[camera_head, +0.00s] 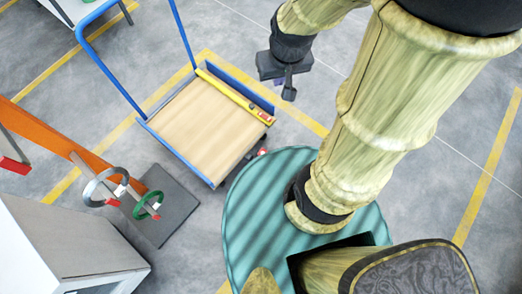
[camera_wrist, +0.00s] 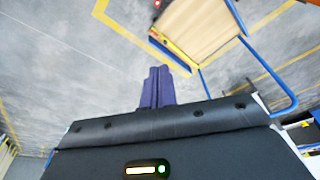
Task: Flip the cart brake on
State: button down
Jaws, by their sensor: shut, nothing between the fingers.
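The cart (camera_head: 195,128) stands on the floor left of centre in the head view, with a wooden deck, blue edges and a blue push handle. It shows upside down at the top right of the wrist view (camera_wrist: 195,28). A small red part (camera_head: 262,152) sits low by the cart's front right corner. It may be the brake, but it is too small to tell its position. My gripper (camera_head: 289,94) is above the floor to the right of the cart, apart from it. In the wrist view its purple fingers (camera_wrist: 157,88) are together and empty.
A yellow bar (camera_head: 232,98) lies along the cart deck's right side. An orange stand (camera_head: 90,150) with a grey ring (camera_head: 92,190) and a green ring (camera_head: 143,212) is at left, above a grey-white cabinet (camera_head: 70,245).

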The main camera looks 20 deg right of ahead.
jog(key=w+f+n+g+b, duration=0.1)
jog(key=w+f+n+b, duration=0.2)
jog(key=f+b, duration=0.5)
jog(key=w+f+n+b, duration=0.3)
jog(key=f+n+b, duration=0.15)
jog(key=f, duration=0.55)
jog(key=n+g+y+b, duration=0.1)
jog(key=n+g+b, duration=0.2)
jog(key=n+b, duration=2.3)
send_over(262, 154)
jog(key=b, duration=0.8)
notch_tip(262, 154, down, 54)
jog(key=m, duration=0.9)
jog(key=shift+w+d+r+n, duration=0.1)
jog(key=shift+w+d+n, duration=0.15)
jog(key=shift+n, duration=0.1)
